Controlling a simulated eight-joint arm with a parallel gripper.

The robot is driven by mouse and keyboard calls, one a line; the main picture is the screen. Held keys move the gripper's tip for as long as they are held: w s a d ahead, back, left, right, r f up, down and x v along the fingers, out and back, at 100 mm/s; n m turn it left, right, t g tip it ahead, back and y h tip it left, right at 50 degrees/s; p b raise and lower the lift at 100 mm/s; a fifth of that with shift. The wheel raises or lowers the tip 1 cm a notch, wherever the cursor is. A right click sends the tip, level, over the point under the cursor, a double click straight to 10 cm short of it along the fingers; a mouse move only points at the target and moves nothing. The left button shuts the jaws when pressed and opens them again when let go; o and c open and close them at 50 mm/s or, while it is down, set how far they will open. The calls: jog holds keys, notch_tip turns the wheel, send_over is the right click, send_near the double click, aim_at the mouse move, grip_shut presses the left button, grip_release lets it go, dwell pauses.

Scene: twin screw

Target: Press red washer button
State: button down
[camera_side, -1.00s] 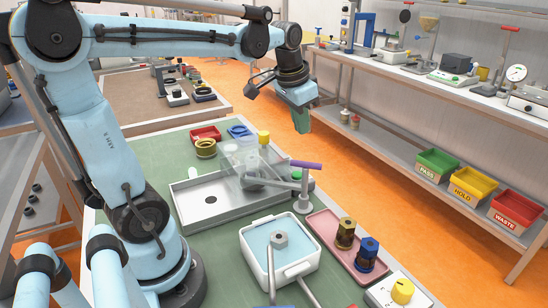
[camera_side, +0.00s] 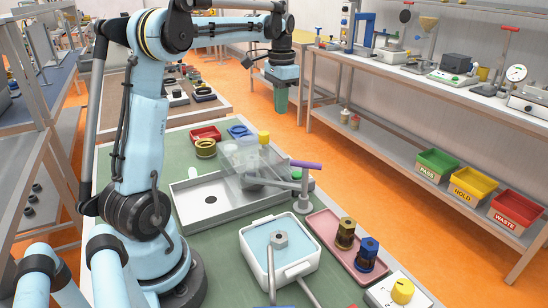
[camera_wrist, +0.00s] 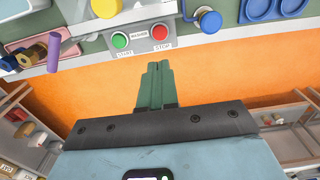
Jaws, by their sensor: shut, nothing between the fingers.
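The red washer button (camera_wrist: 159,32), marked STOP, is on a grey panel (camera_wrist: 140,48) labelled WASHER in the wrist view. The green START button (camera_wrist: 119,40) is just left of it, and also shows small in the side view (camera_side: 297,174). I cannot make out the red button in the side view. My gripper (camera_side: 281,112) points down in the air beyond the far edge of the green bench. Its green fingers (camera_wrist: 158,68) are shut and empty, and appear just below the panel in the wrist view, apart from the red button.
A purple-ended lever (camera_side: 305,164) and a clear cover (camera_side: 245,162) stand near the panel. A blue knob (camera_wrist: 210,22) is right of the red button. A white basin (camera_side: 280,272) and a pink tray (camera_side: 325,226) are nearer. The space around my gripper is clear.

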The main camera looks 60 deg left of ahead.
jog(key=shift+f, duration=0.1)
notch_tip(320, 180, down, 14)
jog(key=shift+r, duration=0.1)
dwell(0.6)
jog(key=shift+f, duration=1.05)
notch_tip(320, 180, up, 15)
jog(key=shift+f, duration=0.2)
dwell(0.4)
